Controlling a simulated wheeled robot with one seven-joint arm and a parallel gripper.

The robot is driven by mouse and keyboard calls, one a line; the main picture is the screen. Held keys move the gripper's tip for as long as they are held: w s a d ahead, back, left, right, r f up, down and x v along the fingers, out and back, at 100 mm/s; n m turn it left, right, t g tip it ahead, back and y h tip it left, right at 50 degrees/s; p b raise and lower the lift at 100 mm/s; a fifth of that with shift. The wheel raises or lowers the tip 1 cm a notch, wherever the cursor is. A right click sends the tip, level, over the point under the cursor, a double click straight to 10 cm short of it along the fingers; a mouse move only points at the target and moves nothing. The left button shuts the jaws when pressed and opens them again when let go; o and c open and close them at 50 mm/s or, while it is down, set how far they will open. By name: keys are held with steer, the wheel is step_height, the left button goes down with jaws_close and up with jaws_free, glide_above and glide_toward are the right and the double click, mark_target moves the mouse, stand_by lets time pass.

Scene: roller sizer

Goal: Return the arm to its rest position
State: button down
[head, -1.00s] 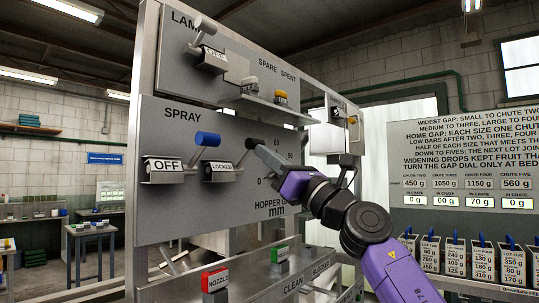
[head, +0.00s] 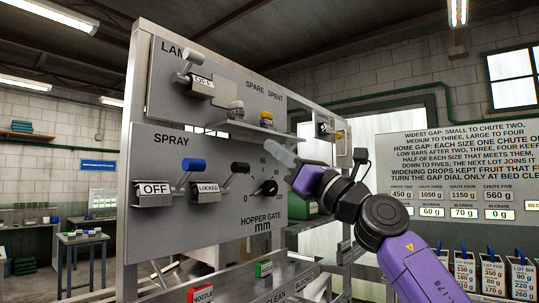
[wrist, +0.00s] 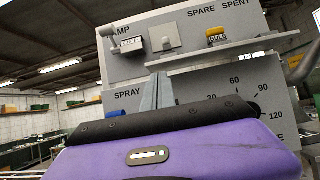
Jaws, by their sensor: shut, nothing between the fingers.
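My gripper (head: 272,150) is at the end of the purple and black arm, in front of the grey control panel (head: 150,215). Its fingers are shut with nothing between them. In the head view it is above the hopper gate dial (head: 264,188), apart from it. In the wrist view the fingers (wrist: 156,92) point up at the panel, and the purple gripper body hides much of the lower view.
The spray lever (head: 194,165) with its OFF tag, the lever by the LOCKED tag (head: 240,168) and the lamp lever (head: 192,54) stick out of the panel. A shelf (head: 240,122) holds small lamps. Tagged boxes (head: 492,275) stand at right.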

steer(key=shift+s+d, duration=0.2)
steer(key=shift+d, duration=0.1)
steer(key=shift+f, duration=0.1)
